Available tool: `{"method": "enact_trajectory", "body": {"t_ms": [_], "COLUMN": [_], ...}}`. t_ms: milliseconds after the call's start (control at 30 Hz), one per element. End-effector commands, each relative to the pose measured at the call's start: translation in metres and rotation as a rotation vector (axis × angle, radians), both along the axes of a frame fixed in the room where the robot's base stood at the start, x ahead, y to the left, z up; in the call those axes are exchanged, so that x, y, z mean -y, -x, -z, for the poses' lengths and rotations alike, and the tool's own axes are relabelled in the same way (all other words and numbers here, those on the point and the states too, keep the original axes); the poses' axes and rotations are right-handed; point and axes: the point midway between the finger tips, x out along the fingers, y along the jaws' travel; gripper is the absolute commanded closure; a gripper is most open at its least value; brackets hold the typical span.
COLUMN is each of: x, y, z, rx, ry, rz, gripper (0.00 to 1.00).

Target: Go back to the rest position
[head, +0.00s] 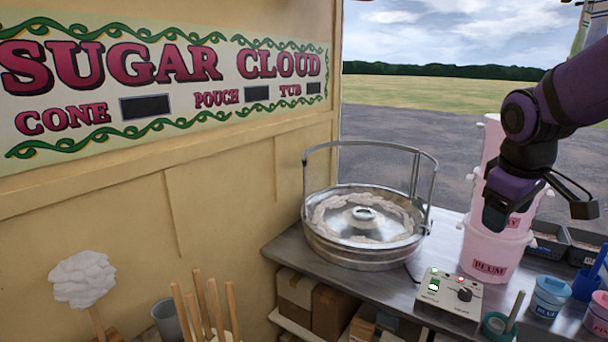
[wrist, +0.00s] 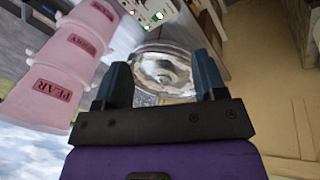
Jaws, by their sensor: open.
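My gripper (head: 541,211) is at the upper right of the head view, in front of the stacked pink tubs (head: 488,251). In the wrist view its two blue-grey fingers (wrist: 161,85) stand wide apart with nothing between them. The metal floss bowl (head: 363,228) stands on the counter left of my gripper, with a ring of pale floss around its hub. It also shows beyond the fingers in the wrist view (wrist: 162,68).
A control box (head: 449,296) with a knob and lit lamps sits on the counter's front edge. Small tubs (head: 550,297) and dark trays stand at the right. A white floss puff (head: 82,279) on a stick and several wooden sticks (head: 214,307) are at lower left. The sign wall (head: 200,180) bounds the left.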

Motion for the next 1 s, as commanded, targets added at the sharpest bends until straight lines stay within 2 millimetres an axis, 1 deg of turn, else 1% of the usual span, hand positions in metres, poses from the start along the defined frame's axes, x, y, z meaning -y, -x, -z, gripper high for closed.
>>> {"method": "enact_trajectory", "body": {"t_ms": [33,233,400,533,600,700,800,1000], "x": [-0.006,-0.022,-0.033,-0.039,-0.041,-0.043,-0.043,-0.044], "y": [0.014,0.066,0.109,0.136,0.147,0.157,0.162,0.162], "z": [-0.009,-0.030,-0.039,-0.041,-0.041,-0.041,-0.040,-0.040], "rx": [0.026,0.112,0.175,0.208,0.221,0.231,0.234,0.234], "ry": [-0.013,-0.093,-0.184,-0.252,-0.283,-0.312,-0.326,-0.327], "rz": [0.030,0.166,0.270,0.335,0.360,0.385,0.398,0.400], "gripper": [0.36,0.36,0.36,0.36,0.36,0.36,0.36,0.36]}}
